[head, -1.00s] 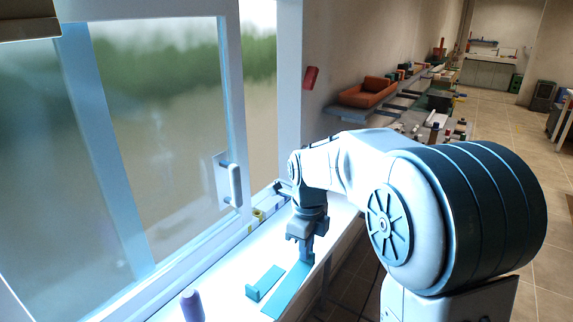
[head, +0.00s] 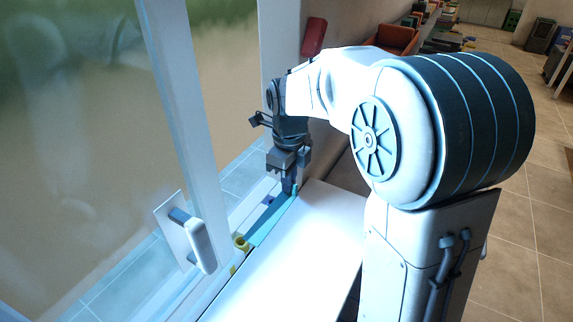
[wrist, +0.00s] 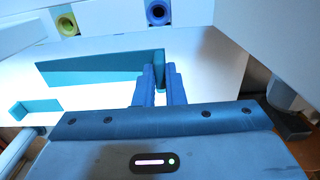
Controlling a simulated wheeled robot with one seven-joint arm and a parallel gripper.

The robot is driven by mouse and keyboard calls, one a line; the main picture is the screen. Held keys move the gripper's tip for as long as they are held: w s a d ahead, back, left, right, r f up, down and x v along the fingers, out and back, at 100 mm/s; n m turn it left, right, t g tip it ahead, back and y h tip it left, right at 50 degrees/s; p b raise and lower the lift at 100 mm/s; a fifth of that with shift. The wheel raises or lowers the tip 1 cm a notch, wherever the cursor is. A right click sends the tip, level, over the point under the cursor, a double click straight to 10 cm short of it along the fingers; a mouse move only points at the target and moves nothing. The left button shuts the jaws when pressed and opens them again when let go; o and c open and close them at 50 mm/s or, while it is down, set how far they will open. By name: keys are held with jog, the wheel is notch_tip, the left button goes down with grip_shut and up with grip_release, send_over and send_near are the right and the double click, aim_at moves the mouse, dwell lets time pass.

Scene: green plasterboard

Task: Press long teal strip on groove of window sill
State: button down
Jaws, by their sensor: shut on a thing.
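The long teal strip (head: 268,222) extends from my gripper (head: 290,188) along the window side of the white sill (head: 290,250). In the wrist view the strip (wrist: 95,67) points left from my gripper (wrist: 160,84), whose blue fingers are shut on the upright tab at its right end. White sill shows between the strip and the window frame (wrist: 115,28) there. I cannot tell how high the strip is above the sill, nor make out the groove clearly.
A yellow ring piece (head: 241,243) and a blue one (head: 268,201) sit along the frame. A small teal angled piece (wrist: 36,109) lies on the sill in the wrist view. The window handle (head: 195,240) sticks out at left. The sill's middle is clear.

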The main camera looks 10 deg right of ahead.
jog(key=shift+s+r, duration=0.1)
jog(key=shift+s, duration=0.1)
jog(key=shift+w+a, duration=0.1)
jog(key=shift+w, duration=0.05)
jog(key=shift+f+b, duration=2.75)
jog(key=shift+f, duration=1.4)
jog(key=shift+f, duration=0.15)
jog(key=c, duration=1.4)
grip_release()
jog(key=shift+c, duration=0.2)
notch_tip(320, 180, up, 14)
jog(key=shift+f, duration=0.1)
